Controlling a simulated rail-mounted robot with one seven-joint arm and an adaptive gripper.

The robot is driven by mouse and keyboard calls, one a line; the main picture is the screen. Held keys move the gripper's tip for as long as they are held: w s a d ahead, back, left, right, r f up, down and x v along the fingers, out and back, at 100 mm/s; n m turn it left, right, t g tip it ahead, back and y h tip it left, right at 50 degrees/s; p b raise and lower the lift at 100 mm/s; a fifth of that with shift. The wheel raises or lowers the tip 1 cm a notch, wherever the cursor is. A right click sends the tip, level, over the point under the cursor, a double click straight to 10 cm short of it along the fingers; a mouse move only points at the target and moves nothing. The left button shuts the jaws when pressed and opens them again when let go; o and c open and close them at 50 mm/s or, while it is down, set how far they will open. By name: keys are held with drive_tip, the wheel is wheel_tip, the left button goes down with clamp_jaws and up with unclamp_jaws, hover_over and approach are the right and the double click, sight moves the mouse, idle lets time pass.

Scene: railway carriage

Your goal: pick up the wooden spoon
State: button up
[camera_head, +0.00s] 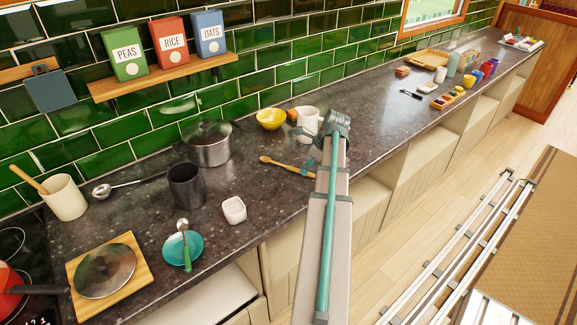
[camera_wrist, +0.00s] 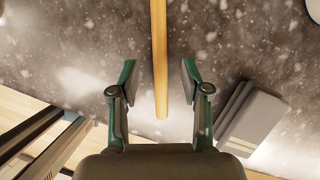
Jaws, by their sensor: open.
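The wooden spoon (camera_head: 284,165) lies on the dark speckled counter in the head view, its bowl to the left and its handle running right toward my arm. My gripper (camera_head: 312,167) is at the handle end, partly hidden by my own arm. In the wrist view the pale wooden handle (camera_wrist: 160,50) runs down between the two open fingers of my gripper (camera_wrist: 158,80). The handle's end shows between the fingers, and the bowl is out of this view.
A yellow bowl (camera_head: 271,119) and a white mug (camera_head: 307,121) stand behind the spoon. A steel pot (camera_head: 208,146), a dark cup (camera_head: 186,186) and a small white dish (camera_head: 234,210) are to the left. The counter (camera_head: 255,185) around the spoon is mostly clear.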

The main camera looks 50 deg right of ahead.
drive_tip(key=shift+x, duration=1.1)
drive_tip(key=shift+c, duration=0.2)
clamp_jaws()
drive_tip(key=shift+r, duration=0.2)
